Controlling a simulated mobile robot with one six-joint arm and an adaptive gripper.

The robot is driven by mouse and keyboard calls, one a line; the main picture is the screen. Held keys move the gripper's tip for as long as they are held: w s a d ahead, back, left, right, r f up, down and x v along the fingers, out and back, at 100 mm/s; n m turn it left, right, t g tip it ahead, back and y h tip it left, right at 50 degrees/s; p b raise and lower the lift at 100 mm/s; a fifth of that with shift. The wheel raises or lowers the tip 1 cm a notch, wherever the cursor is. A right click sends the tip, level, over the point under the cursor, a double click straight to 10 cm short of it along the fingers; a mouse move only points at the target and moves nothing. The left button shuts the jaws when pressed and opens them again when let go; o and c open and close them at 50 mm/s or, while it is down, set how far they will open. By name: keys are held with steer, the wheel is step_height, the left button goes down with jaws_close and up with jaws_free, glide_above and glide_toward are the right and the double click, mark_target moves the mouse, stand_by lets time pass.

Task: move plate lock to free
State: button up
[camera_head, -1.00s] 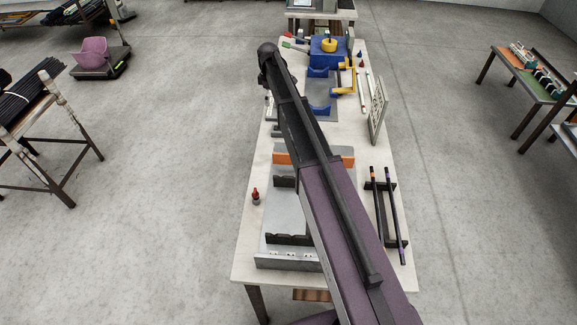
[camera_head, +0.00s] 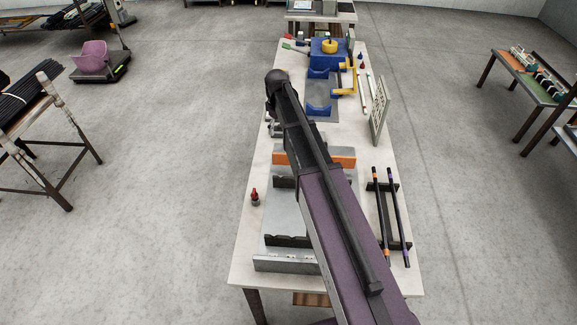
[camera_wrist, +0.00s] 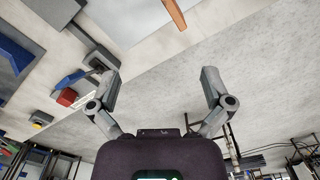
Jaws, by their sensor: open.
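The blue machine (camera_head: 325,60) with a yellow knob (camera_head: 329,47) stands at the far end of the long table. Red and green handles (camera_head: 287,41) stick out at its left. I cannot tell which part is the plate lock. In the wrist view, a red block (camera_wrist: 67,97) on a blue piece (camera_wrist: 72,80) shows left of my gripper (camera_wrist: 160,85). The two fingers are wide apart with nothing between them, and no contact shows.
Blue cradles (camera_head: 319,105) and a yellow bracket (camera_head: 348,78) lie in front of the machine. An upright perforated panel (camera_head: 379,112) stands at the right edge. An orange-faced block (camera_head: 342,157), a red-capped bottle (camera_head: 255,197) and a rod rack (camera_head: 388,215) are nearer. Open floor lies on both sides.

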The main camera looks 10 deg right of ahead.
steer(key=s+f+m+b, duration=0.3)
steer(key=s+f+m, duration=0.1)
steer(key=s, duration=1)
steer(key=shift+s+m+b, duration=0.35)
steer(key=shift+m+b, duration=0.05)
steer(key=s+m, duration=0.3)
steer(key=s, duration=0.8)
